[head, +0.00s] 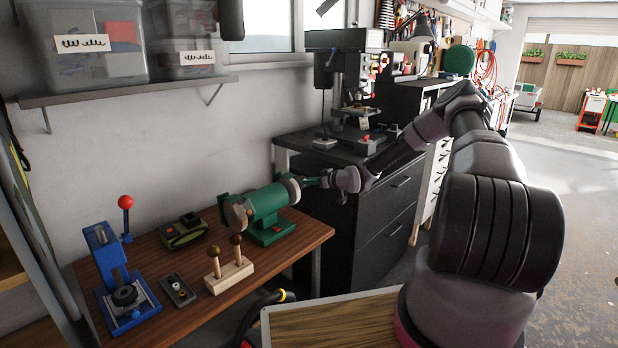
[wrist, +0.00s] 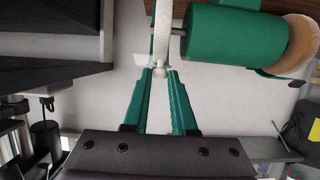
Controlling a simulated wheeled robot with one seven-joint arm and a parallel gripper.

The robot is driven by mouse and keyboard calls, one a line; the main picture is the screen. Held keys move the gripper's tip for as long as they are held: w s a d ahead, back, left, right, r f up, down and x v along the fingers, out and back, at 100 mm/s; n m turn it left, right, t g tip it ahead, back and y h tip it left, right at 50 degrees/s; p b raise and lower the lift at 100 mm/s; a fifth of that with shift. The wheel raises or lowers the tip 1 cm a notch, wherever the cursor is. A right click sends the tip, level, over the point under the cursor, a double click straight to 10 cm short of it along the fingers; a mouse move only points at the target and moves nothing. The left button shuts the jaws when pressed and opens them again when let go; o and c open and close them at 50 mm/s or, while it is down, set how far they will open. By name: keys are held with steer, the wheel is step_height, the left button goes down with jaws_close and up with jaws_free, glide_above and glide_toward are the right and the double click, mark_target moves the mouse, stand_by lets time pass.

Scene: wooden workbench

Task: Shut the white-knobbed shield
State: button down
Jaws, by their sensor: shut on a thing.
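The green bench grinder (head: 266,204) stands at the right end of the wooden bench. Its green body (wrist: 222,38) and one tan wheel (wrist: 290,46) show in the wrist view. My gripper (head: 322,182) reaches in from the right to the grinder's right-hand wheel end. In the wrist view my gripper (wrist: 160,74) has its green fingers closed around a small white knob (wrist: 159,71), just below the pale edge of the near wheel (wrist: 162,35). The shield's pane is hard to make out, and I cannot tell its angle.
On the bench are a wooden block with two knobbed pegs (head: 230,274), a small dark switch box (head: 178,290), a blue press with a red knob (head: 122,290) and a green-black device (head: 184,232). A drill press (head: 345,90) stands on the dark cabinet behind.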

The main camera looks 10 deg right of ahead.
steer(key=shift+w+a+f+t+y, duration=0.1)
steer(key=shift+f+t+y, duration=0.8)
steer(key=shift+t, duration=0.2)
steer(key=shift+w+a+f+t+y, duration=0.1)
steer(key=shift+f+t+y, duration=0.7)
steer(key=shift+f+t, duration=0.25)
steer(key=c, duration=0.7)
jaws_free()
steer(key=shift+c, duration=0.2)
steer(key=v, duration=1)
steer(key=shift+s+d, duration=0.2)
steer(key=shift+s, duration=0.1)
steer(key=shift+f, duration=0.1)
